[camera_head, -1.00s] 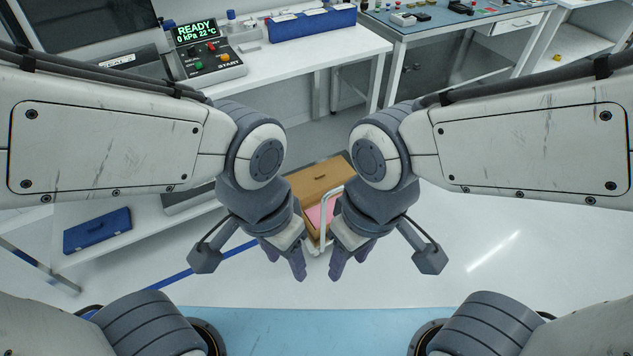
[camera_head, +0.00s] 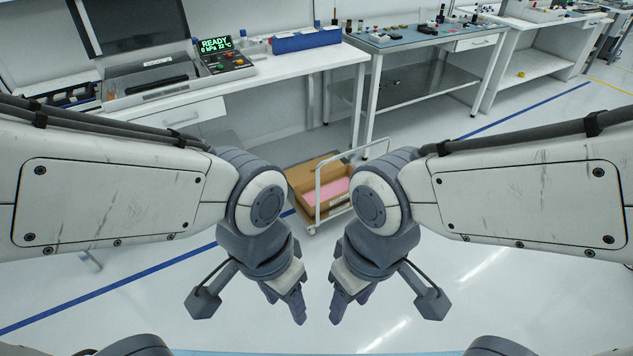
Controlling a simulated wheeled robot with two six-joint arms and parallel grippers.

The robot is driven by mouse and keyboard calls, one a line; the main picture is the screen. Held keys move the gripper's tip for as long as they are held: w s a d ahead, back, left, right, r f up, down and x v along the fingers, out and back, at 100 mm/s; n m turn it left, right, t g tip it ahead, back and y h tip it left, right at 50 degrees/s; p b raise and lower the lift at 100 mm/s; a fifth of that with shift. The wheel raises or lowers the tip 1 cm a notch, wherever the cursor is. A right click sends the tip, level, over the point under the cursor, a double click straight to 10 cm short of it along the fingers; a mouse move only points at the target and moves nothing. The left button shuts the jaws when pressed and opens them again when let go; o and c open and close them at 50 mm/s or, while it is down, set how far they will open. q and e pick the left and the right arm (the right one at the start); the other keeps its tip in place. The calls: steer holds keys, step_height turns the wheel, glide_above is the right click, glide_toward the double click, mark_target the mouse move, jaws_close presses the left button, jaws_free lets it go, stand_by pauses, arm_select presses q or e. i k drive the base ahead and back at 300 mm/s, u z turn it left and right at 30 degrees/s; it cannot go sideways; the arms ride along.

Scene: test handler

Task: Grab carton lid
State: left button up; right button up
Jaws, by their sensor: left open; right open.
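An open brown cardboard carton (camera_head: 308,206) sits on a small white-railed cart on the floor ahead, beyond my grippers. A brown flap or lid (camera_head: 312,168) shows at its back, partly behind the cart's rail, and something pink (camera_head: 333,190) lies inside. My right arm hides part of the carton's right side. My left gripper (camera_head: 285,303) is open and empty, pointing down over the bare floor. My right gripper (camera_head: 350,303) is open and empty beside it. Both are apart from the carton.
The cart's white handle rail (camera_head: 318,190) rises around the carton. Behind stand a white bench (camera_head: 235,85) with a control box (camera_head: 222,65) and a blue bin (camera_head: 306,40), and a blue-topped table (camera_head: 425,35). The floor around the cart is mostly clear.

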mark_target(295, 175)
steer(key=u, duration=0.55)
steer(key=i, duration=0.85)
steer(key=u, duration=0.5)
steer(key=i, duration=1.2)
steer(key=z, duration=0.75)
steer(key=i, duration=0.75)
steer(key=z, duration=1.3)
steer(key=i, duration=0.4)
steer(key=z, duration=0.35)
